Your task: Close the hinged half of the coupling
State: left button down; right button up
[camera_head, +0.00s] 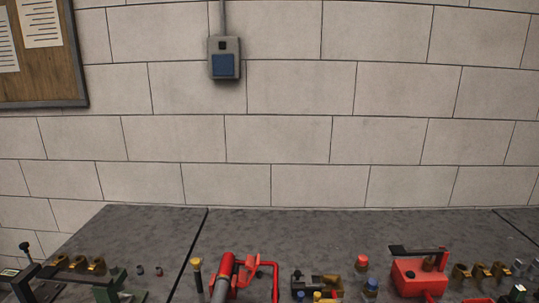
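A red fitting (226,270), probably the coupling, stands at the front of the grey bench top, at the bottom edge of the head view. A grey pipe end (219,289) shows at its lower left. A red angled piece (246,268) stands at its right side and slants up and away from it. This may be the hinged half, and it looks swung open, but it is too small to be sure. The lower parts are cut off by the picture's edge. Neither of my grippers is in view.
The grey bench top (290,228) is bare at the back, against a block wall. A red box with a black lever (419,272) stands right. Brass fittings (480,271) stand far right, others (78,264) left. A yellow-topped post (197,272) stands left of the red fitting.

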aim_at(244, 278)
jog(key=k+l+u, duration=0.2)
jog(key=l, duration=0.3)
jog(key=k+l+u, duration=0.1)
jog(key=l+u, duration=0.15)
jog(key=l, duration=0.2)
jog(key=k+l+u, duration=0.2)
jog(key=l, duration=0.25)
jog(key=k+l+u, duration=0.25)
jog(key=l, duration=0.15)
jog(key=i+j+u, duration=0.1)
jog(key=i, duration=0.2)
jog(key=i+j, duration=0.2)
jog(key=i, duration=0.15)
jog(key=u, duration=0.05)
